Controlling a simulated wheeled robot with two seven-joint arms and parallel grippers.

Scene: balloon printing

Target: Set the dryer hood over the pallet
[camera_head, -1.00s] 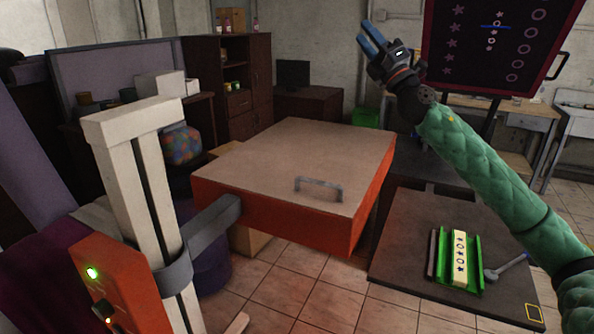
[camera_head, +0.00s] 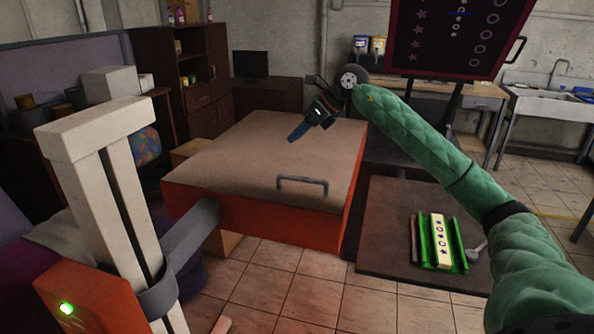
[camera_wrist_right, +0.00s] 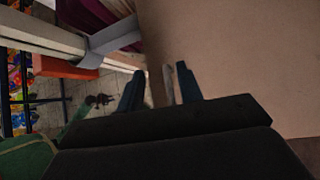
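The dryer hood (camera_head: 270,150) is a wide orange box with a tan top and a grey handle (camera_head: 303,181) near its front edge. A grey bracket joins it to a white column on the left. My right gripper (camera_head: 292,136) points down and left above the hood's far part, apart from the handle. In the right wrist view its two dark fingers (camera_wrist_right: 160,88) stand apart with the tan hood top (camera_wrist_right: 230,45) beside them. A dark flat board (camera_head: 385,255) lies right of the hood; I cannot tell whether it is the pallet. My left gripper is not in view.
A green tray with a star-printed strip (camera_head: 440,240) lies on the dark board. The white column (camera_head: 110,190) with its orange control box (camera_head: 90,300) stands at front left. A dark print board (camera_head: 455,35) stands at the back right. Tiled floor (camera_head: 280,280) is clear in front.

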